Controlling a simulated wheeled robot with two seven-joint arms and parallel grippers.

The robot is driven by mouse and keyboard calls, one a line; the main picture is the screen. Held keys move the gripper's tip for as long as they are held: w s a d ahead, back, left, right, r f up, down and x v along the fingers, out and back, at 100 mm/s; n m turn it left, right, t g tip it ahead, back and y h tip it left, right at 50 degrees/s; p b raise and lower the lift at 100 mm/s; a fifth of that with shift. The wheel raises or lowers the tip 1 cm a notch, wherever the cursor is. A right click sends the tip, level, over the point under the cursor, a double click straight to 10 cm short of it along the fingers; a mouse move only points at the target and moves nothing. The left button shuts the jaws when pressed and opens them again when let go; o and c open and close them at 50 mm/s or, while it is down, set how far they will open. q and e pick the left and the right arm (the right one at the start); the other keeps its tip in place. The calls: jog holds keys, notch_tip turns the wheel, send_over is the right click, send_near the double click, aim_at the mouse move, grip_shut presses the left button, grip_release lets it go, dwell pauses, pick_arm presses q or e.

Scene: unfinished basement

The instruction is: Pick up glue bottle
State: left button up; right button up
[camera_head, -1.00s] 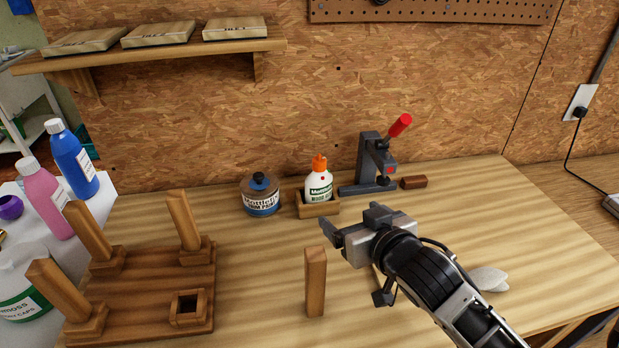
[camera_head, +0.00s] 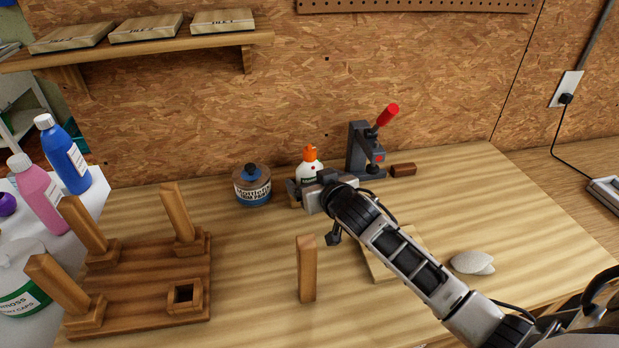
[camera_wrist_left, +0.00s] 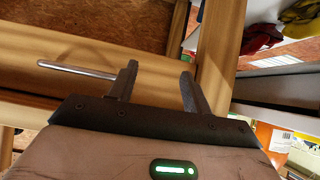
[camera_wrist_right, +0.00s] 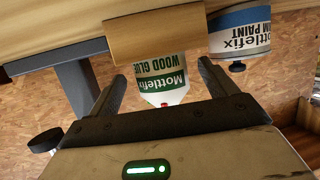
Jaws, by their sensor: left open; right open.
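The glue bottle (camera_head: 309,160) is white with an orange cap and a green label. It stands upright in a small wooden holder at the back of the workbench. In the right wrist view the bottle (camera_wrist_right: 163,82) shows upside down, between the fingers, with the holder (camera_wrist_right: 155,35) around its base. My right gripper (camera_head: 303,193) is open in front of the bottle and hides its lower part and most of the holder. My left gripper (camera_wrist_left: 158,85) is open and empty, and is out of the head view.
A paint can (camera_head: 252,186) stands just left of the bottle. A grey press (camera_head: 362,150) with a red handle stands to the right. An upright wooden block (camera_head: 307,268) and a wooden frame with posts (camera_head: 140,290) are nearer.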

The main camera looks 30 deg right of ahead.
jog(key=shift+w+f, duration=0.15)
jog(key=shift+w, duration=0.35)
jog(key=c, duration=1.1)
notch_tip(320, 180, up, 16)
jog(key=shift+r, duration=0.1)
